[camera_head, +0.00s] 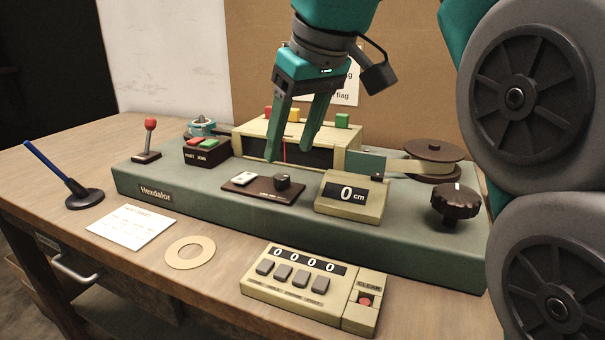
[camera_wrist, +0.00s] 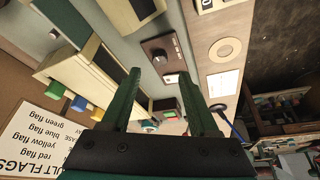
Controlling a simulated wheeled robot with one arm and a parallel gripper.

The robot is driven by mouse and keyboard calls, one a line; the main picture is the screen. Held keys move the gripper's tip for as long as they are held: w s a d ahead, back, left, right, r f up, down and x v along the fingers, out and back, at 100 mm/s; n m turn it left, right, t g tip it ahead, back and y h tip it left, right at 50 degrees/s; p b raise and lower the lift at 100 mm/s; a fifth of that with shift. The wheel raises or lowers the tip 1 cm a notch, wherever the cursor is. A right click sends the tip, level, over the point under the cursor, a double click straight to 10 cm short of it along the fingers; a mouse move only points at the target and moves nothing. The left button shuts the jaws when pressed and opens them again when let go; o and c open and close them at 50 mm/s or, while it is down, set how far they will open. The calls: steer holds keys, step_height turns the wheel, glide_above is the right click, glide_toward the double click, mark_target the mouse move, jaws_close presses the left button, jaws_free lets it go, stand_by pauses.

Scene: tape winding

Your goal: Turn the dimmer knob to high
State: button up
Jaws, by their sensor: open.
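A small round black knob (camera_head: 282,181) sits on a dark brown plate (camera_head: 262,196) with a white rocker switch (camera_head: 243,178) to its left. I take this as the dimmer knob; its lettering is too small to read. The knob also shows in the wrist view (camera_wrist: 160,55), a little beyond the fingertips. My gripper (camera_head: 290,154) is open and empty, its fingers pointing down above and behind the plate. It touches nothing that I can see. In the wrist view my two green fingers (camera_wrist: 160,74) stand apart.
A display (camera_head: 353,195) reading 0 cm stands right of the plate. A larger black lobed knob (camera_head: 456,203) is further right. The cream housing (camera_head: 250,134) with coloured flags is behind my fingers. A counter box (camera_head: 300,283) and a tape ring (camera_head: 190,252) lie in front.

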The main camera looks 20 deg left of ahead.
mark_target(282, 176)
steer(key=shift+x, duration=2.65)
jaws_close()
